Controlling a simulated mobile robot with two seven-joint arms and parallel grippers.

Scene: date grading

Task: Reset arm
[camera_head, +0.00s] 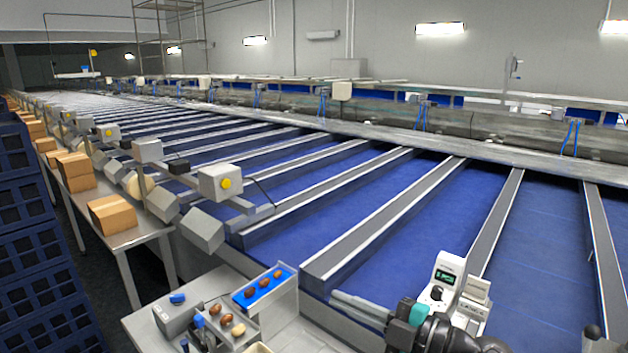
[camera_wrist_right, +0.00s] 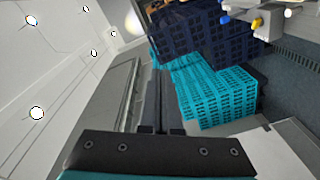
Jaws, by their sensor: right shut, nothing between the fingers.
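My right gripper (camera_head: 336,299) reaches in from the lower right of the head view, its fingers pointing left. It is held near the front edge of the blue sorting lanes, right of the small grading table. In the right wrist view its two dark fingers (camera_wrist_right: 161,130) lie together, shut with nothing between them. My left gripper is in neither view. Several brown dates (camera_head: 265,283) lie on a blue strip on the grading table (camera_head: 145,335), apart from the gripper.
A white meter with a display (camera_head: 445,276) stands close by my right arm. Blue lanes (camera_head: 400,225) with grey dividers fill the middle. Cardboard boxes (camera_head: 112,214) stand on a side table at left, beside dark blue crates (camera_head: 25,240). Teal crates (camera_wrist_right: 215,95) show in the wrist view.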

